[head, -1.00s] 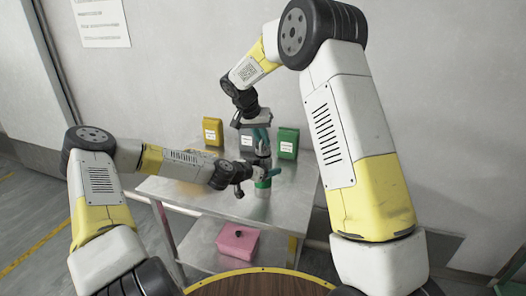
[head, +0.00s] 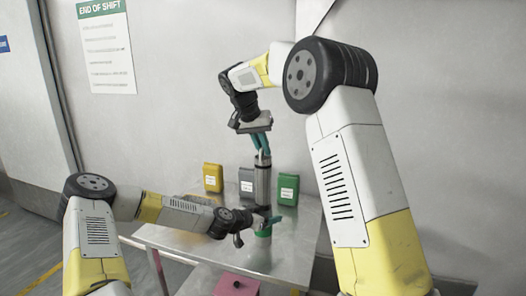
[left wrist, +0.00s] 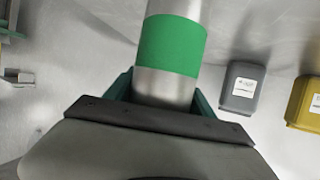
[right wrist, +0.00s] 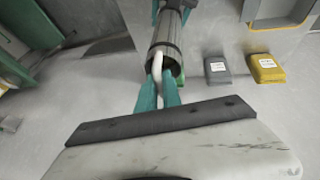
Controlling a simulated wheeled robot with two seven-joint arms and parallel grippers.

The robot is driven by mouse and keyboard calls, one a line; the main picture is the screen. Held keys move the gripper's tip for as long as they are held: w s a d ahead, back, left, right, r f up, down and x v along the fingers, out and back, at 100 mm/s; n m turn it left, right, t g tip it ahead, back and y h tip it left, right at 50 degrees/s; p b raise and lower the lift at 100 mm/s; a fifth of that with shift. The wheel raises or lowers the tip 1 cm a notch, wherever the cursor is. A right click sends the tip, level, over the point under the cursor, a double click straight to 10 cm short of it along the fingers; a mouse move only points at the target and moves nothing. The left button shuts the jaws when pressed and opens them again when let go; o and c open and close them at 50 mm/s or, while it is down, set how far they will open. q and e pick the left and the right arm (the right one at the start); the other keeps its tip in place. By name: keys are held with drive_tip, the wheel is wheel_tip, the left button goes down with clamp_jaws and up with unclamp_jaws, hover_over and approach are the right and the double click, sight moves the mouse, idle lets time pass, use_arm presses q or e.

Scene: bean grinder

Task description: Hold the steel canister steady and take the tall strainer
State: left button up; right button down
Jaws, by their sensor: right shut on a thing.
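The steel canister (head: 264,233) stands upright on the metal table, its green band showing. In the left wrist view the banded canister (left wrist: 168,85) lies between the teal fingers of my left gripper (head: 270,220). Their tips are hidden, so I cannot tell whether they press on it. The tall strainer (head: 263,185) is a dark grey cylinder, upright above the canister. My right gripper (head: 262,146) is shut on its pale handle, which shows between the fingers in the right wrist view (right wrist: 157,66). My left gripper hides whether the strainer's lower end is clear of the canister.
Yellow (head: 213,177), grey (head: 246,181) and green (head: 288,189) labelled packs stand behind on the table (head: 175,241). A pink box (head: 236,286) sits below the tabletop. The wall is close behind. The table's left part is clear.

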use_arm(q)
drive_tip(key=o, duration=0.5)
